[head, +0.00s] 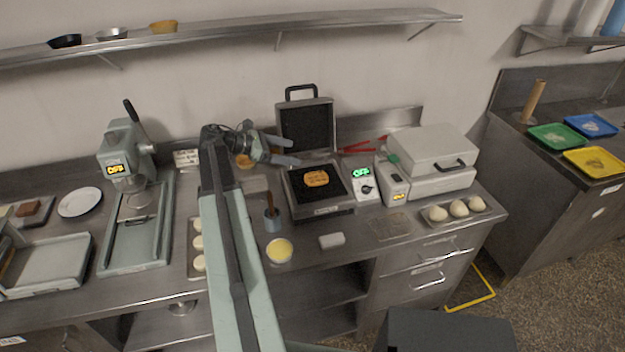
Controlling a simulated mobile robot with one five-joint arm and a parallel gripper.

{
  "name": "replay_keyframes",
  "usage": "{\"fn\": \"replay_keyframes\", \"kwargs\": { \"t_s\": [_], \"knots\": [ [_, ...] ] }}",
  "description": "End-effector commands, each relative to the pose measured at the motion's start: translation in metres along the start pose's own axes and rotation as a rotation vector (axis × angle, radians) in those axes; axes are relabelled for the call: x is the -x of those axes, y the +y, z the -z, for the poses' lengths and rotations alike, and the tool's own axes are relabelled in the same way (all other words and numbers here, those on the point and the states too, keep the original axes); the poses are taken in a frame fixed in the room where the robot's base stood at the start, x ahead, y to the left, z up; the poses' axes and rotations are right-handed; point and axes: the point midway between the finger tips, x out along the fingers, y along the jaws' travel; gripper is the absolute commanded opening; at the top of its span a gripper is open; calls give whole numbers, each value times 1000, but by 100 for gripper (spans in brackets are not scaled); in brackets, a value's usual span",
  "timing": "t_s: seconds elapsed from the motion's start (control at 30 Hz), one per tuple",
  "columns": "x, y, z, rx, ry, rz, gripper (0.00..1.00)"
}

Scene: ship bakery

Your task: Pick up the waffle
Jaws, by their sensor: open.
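The waffle (316,178) is a small golden-brown piece lying on the dark lower plate of the open waffle iron (322,210). The iron's lid (305,125) stands raised behind it, with a black handle on top. My gripper (295,152) is open and empty. In the picture its fingers point right, just up and left of the waffle, in front of the lower part of the lid. The gripper appears apart from the waffle; its exact height above the plate is hard to tell.
A control box (363,184) with a green "OFF" display stands right of the iron. A closed pale appliance (432,150) is farther right. A yellow-filled bowl (279,251) and a brush pot (271,218) stand front left. Red-handled tongs (356,149) lie behind.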

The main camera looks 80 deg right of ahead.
Motion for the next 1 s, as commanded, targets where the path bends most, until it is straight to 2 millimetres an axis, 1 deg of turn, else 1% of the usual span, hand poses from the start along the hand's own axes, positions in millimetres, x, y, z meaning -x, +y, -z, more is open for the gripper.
{"fn": "replay_keyframes", "kwargs": {
  "t_s": [0.03,0.17,0.2,0.4,0.5,0.67,0.77,0.9,1.0],
  "knots": [
    [-9,-2,11,-3,0,7,84],
    [-22,-4,27,-6,0,14,84],
    [-26,-4,34,-6,0,15,84],
    [-39,-4,64,-7,0,17,84],
    [-43,-4,73,-7,0,17,84],
    [-44,-4,72,-7,0,17,84],
    [-52,-5,73,-8,0,19,84],
    [-69,-5,73,-9,0,18,84],
    [-70,-5,72,-8,0,18,84]
  ]
}}
